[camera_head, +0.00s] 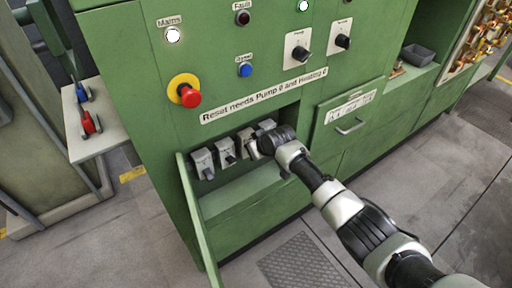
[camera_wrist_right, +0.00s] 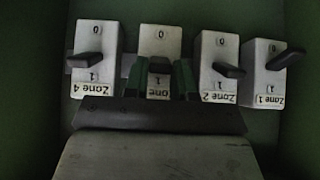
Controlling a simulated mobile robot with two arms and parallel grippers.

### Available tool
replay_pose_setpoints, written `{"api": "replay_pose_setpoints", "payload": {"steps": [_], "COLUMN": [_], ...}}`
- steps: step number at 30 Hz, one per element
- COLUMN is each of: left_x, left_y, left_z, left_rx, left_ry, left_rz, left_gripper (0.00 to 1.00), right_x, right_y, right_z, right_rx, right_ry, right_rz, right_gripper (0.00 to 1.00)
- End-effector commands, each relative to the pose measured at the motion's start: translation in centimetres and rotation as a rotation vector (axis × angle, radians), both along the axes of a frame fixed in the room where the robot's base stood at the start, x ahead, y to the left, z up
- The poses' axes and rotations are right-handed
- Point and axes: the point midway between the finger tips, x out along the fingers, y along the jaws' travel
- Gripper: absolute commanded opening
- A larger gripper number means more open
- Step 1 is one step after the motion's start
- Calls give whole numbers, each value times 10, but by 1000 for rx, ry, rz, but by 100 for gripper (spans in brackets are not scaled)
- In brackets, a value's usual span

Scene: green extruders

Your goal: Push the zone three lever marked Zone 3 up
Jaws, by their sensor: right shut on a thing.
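The Zone 3 switch (camera_wrist_right: 159,43) is a grey box, second from the left in the wrist view, where the labels read upside down. Its dark lever (camera_wrist_right: 159,66) stands between the two green fingers of my right gripper (camera_wrist_right: 159,82), which is shut on it. The Zone 3 label is partly hidden by the lever and fingers. My left gripper is not in view.
Switches Zone 4 (camera_wrist_right: 95,42), Zone 2 (camera_wrist_right: 217,52) and Zone 1 (camera_wrist_right: 262,62) stand close beside Zone 3. An open green door (camera_head: 197,220) hangs left of the compartment.

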Motion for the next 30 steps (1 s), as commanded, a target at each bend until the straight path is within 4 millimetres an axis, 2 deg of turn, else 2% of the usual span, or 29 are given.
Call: {"api": "replay_pose_setpoints", "payload": {"steps": [8,9,13,23,30], "left_x": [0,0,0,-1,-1], "left_y": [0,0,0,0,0], "left_z": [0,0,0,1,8], "left_rx": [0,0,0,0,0], "left_ry": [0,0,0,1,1], "left_rz": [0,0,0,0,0], "left_gripper": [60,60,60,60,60], "right_x": [-1,-1,0,-1,-13], "right_y": [0,0,0,-1,-10], "right_z": [-1,-1,-1,1,20], "right_rx": [-2,-1,-1,1,1], "right_ry": [3,3,2,-1,-1], "right_rz": [0,-1,0,0,0], "right_gripper": [2,31,51,51,51]}}
